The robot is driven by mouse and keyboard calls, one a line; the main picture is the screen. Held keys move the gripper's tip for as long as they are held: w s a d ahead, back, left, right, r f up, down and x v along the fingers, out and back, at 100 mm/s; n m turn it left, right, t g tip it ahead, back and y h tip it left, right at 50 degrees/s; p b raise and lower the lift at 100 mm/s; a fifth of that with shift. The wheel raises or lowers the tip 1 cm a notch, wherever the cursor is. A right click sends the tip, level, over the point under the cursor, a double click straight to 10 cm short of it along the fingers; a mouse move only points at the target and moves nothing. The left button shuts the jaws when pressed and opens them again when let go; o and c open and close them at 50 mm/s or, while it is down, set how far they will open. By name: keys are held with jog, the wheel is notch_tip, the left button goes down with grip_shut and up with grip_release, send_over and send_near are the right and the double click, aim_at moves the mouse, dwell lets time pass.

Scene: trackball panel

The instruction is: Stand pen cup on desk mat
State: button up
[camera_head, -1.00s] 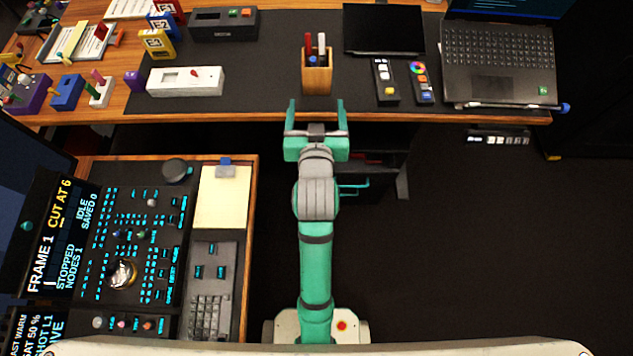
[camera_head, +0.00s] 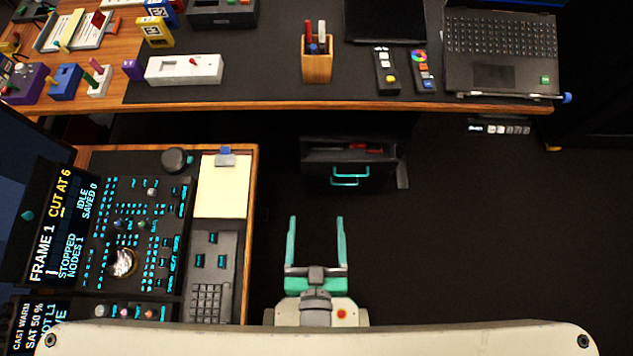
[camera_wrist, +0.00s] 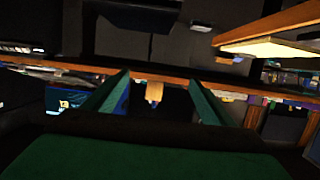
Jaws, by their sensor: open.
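The pen cup (camera_head: 317,68) is a square wooden holder with red, white and blue pens in it. It stands upright on the dark desk mat (camera_head: 270,75), near the front edge of the far desk. My gripper (camera_head: 315,222) is open and empty, low over the dark floor, well short of the desk and below the cup in the head view. In the wrist view, my two green fingers (camera_wrist: 160,88) are spread apart, with a small wooden block-like thing showing far off between them; I cannot tell for sure that it is the cup.
A laptop (camera_head: 500,55), two small remotes (camera_head: 386,72) and a white box (camera_head: 184,69) sit on the far desk. A drawer unit (camera_head: 345,165) is under it. A console desk (camera_head: 250,200) stands at left. The floor at right is clear.

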jog(key=v, duration=0.6)
jog(key=shift+s+f, duration=0.15)
dwell(1.1)
